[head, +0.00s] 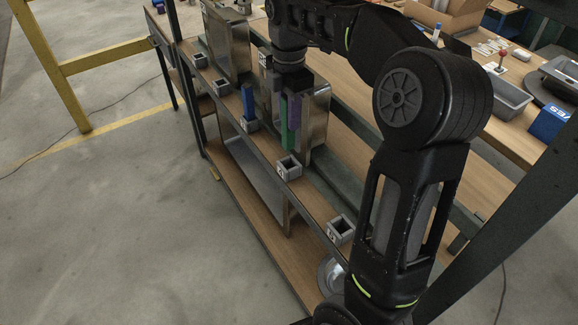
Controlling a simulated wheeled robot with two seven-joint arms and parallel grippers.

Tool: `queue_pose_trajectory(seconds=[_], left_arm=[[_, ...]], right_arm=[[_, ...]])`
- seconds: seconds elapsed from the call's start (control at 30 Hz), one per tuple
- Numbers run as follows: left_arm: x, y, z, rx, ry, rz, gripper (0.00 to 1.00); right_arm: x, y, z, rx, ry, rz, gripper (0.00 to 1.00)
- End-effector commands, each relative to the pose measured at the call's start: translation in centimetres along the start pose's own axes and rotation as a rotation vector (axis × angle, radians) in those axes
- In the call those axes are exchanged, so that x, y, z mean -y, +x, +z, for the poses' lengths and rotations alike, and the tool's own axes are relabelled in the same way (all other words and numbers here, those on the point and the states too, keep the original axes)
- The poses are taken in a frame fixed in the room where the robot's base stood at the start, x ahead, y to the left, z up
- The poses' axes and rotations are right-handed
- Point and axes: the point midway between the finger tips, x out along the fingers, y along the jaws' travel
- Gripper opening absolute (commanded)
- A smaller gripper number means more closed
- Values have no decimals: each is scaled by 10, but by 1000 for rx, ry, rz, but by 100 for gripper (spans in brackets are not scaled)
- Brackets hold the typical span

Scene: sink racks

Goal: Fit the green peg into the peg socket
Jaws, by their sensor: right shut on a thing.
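The green peg (285,128) is long and upright, with its lower end a little above and behind a grey square peg socket (289,167) on the front edge of the shelf. My right gripper (286,92) comes down from above, shut on the upper part of the green peg. The socket's opening looks empty. My left gripper is not in view.
A blue peg (248,102) stands at another socket (250,126) to the left. More sockets line the shelf edge, one (340,230) nearer me and others (221,87) farther off. Metal boxes (228,45) stand behind them. My right arm covers much of the right side.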

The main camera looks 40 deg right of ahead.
Motion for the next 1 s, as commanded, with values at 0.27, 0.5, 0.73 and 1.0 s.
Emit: queue_pose_trajectory(seconds=[0.27,0.5,0.73,1.0], left_arm=[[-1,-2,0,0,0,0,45],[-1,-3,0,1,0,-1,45],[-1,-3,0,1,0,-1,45],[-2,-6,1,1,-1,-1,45]], right_arm=[[1,45,0,-1,1,-5,0],[0,60,0,0,1,0,0],[0,62,0,0,1,-2,0],[1,95,0,-1,1,-3,0]])
